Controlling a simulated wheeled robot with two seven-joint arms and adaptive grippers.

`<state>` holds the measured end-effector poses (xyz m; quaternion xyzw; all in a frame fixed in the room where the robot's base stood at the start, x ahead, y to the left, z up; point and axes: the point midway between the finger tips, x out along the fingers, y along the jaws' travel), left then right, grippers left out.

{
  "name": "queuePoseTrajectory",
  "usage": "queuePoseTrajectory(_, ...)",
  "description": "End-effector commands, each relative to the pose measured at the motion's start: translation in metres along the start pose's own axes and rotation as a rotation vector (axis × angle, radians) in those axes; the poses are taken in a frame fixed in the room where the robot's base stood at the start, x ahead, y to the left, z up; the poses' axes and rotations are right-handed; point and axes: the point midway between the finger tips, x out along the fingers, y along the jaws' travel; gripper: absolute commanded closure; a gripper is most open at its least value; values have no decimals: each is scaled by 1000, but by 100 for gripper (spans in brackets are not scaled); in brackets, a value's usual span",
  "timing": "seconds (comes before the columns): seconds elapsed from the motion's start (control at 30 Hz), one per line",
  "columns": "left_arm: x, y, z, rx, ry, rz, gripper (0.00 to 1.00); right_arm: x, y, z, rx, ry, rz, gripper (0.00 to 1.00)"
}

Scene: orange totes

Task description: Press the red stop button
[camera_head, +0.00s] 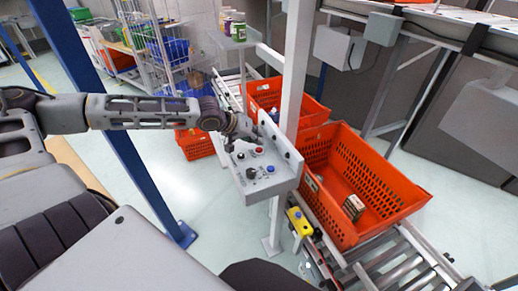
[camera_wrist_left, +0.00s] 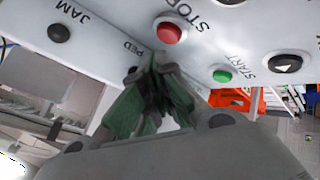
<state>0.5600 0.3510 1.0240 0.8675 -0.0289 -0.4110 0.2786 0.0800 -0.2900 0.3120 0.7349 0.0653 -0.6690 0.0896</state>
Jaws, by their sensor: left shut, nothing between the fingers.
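The red stop button (camera_head: 259,150) is on the grey control box (camera_head: 284,181), mounted on a post in the middle of the head view. In the left wrist view the red button (camera_wrist_left: 168,33) sits beside the word STOP. My left gripper (camera_head: 236,143) is at the box's far left side, close to the red button. In the left wrist view its green-padded fingers (camera_wrist_left: 152,75) are together and empty, with their tips just below the red button. I cannot tell whether they touch the panel. My right gripper is not in view.
A green START button (camera_wrist_left: 222,75) and a black JAM button (camera_wrist_left: 58,33) flank the red one. The box also has a blue button (camera_head: 270,168) and black knob (camera_head: 251,172). An orange tote (camera_head: 390,205) stands on the roller conveyor (camera_head: 400,265) to the right.

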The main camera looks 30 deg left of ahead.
Motion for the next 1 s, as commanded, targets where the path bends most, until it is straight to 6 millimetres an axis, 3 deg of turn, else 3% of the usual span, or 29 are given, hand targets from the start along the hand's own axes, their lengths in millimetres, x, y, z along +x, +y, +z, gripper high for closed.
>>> queuePoseTrajectory(0.5, -24, 18, -18, 0, 0, 1, 100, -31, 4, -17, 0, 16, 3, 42)
queuePoseTrajectory(1.0, -32, 24, -23, 0, 0, 0, 100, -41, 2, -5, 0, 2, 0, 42)
